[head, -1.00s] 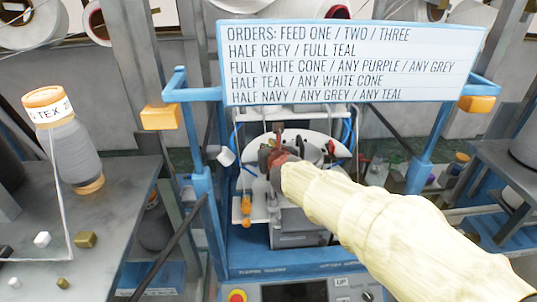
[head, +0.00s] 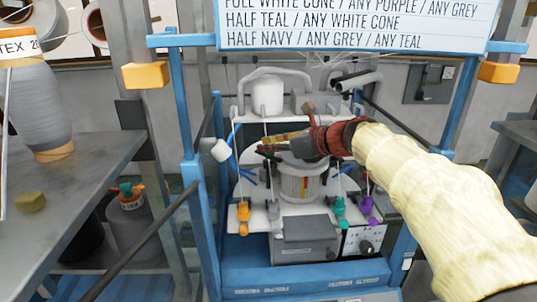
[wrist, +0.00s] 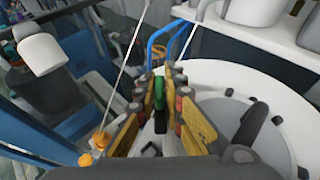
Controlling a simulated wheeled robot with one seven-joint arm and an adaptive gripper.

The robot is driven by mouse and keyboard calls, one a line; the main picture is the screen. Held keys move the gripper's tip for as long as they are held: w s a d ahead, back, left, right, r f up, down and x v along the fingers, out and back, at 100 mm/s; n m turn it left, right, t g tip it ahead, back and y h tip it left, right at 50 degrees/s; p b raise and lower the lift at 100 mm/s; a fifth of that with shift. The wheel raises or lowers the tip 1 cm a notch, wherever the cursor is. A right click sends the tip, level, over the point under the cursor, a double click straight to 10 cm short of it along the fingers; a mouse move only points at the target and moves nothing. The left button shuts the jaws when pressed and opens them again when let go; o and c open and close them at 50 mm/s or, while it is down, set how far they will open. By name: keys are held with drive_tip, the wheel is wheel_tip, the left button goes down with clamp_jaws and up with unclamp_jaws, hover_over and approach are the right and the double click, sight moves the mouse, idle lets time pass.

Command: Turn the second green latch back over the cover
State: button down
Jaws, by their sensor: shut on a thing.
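A small green latch (wrist: 158,88) with a dark lower part shows between the yellow-padded fingers of my gripper (wrist: 155,100) in the wrist view. My gripper is shut on it at the left edge of the pale round cover (wrist: 222,82). In the head view my gripper (head: 268,145) reaches over the machine's upper left from the right, and the latch cannot be made out there. The cover's edge (head: 247,160) shows partly behind my gripper. My gripper and wrist hide much of the cover's top.
A blue frame (head: 200,215) surrounds the machine, with an order sign (head: 350,25) above. A white cylinder (head: 221,151) hangs at the left post. Orange (head: 243,215), teal (head: 340,207) and purple (head: 367,204) parts line the front. A grey bench (head: 90,165) stands left.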

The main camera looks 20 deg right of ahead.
drive_tip(key=n+g+y+p, duration=0.1)
drive_tip(key=n+g+y, duration=0.2)
drive_tip(key=n, duration=0.1)
drive_tip(key=shift+w+n+g+y, duration=0.1)
drive_tip(key=shift+n+g+y, duration=0.2)
drive_tip(key=shift+g+y, duration=0.1)
drive_tip(key=n+g+y+p, duration=0.1)
drive_tip(key=n+g+y, duration=0.1)
drive_tip(key=n+g, duration=0.2)
drive_tip(key=shift+g+p, duration=0.3)
drive_tip(key=shift+p, duration=0.1)
drive_tip(key=shift+f+n, duration=0.15)
drive_tip(key=shift+n, duration=0.15)
drive_tip(key=c, duration=1.9)
unclamp_jaws()
drive_tip(key=v, duration=1.2)
drive_tip(key=shift+a, duration=0.1)
